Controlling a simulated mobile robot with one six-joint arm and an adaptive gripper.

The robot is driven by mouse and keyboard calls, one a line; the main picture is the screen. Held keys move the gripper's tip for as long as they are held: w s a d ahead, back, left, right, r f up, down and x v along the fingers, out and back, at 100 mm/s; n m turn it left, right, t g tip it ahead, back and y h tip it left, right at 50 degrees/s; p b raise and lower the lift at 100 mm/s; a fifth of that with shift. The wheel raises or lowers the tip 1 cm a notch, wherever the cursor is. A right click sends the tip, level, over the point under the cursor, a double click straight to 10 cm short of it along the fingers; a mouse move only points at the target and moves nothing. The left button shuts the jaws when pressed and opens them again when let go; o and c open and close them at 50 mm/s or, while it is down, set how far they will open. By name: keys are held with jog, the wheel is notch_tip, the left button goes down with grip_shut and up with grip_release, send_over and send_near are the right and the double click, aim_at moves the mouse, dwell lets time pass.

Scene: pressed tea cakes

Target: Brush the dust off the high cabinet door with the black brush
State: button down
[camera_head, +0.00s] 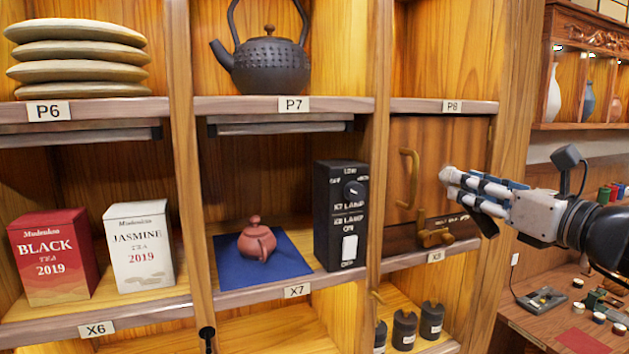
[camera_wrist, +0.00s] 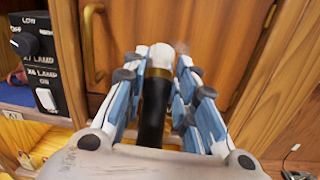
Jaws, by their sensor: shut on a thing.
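The cabinet door (camera_head: 425,160) is brown wood with a brass handle (camera_head: 409,178) on its left side. It is shut, under the P8 label, and also fills the top of the wrist view (camera_wrist: 215,35). My gripper (camera_head: 462,186) is in front of the door's right part. In the wrist view my gripper (camera_wrist: 160,75) is shut on the black brush (camera_wrist: 152,110), whose black handle points back toward my wrist. The brush's pale tip (camera_wrist: 161,54) points at the door and is at or very near its surface. I cannot clearly make out dust on the door.
A brass ornament (camera_head: 432,236) sits on the ledge below the door. A black lamp switch box (camera_head: 340,215) stands left of the door, with a red teapot (camera_head: 257,240) on a blue cloth beyond it. Dark canisters (camera_head: 404,328) stand in the compartment below.

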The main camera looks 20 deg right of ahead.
jog(key=shift+w, duration=0.5)
dwell(0.4)
jog(key=shift+w+d+p, duration=0.15)
jog(key=shift+d+p, duration=1)
jog(key=shift+d, duration=0.85)
jog(key=shift+r, duration=0.1)
jog(key=shift+a+b, duration=0.5)
jog(key=shift+a, duration=1.55)
jog(key=shift+s+d, duration=0.15)
jog(key=shift+s, duration=1.35)
jog(key=shift+s+d, duration=0.1)
jog(key=shift+s, duration=1.35)
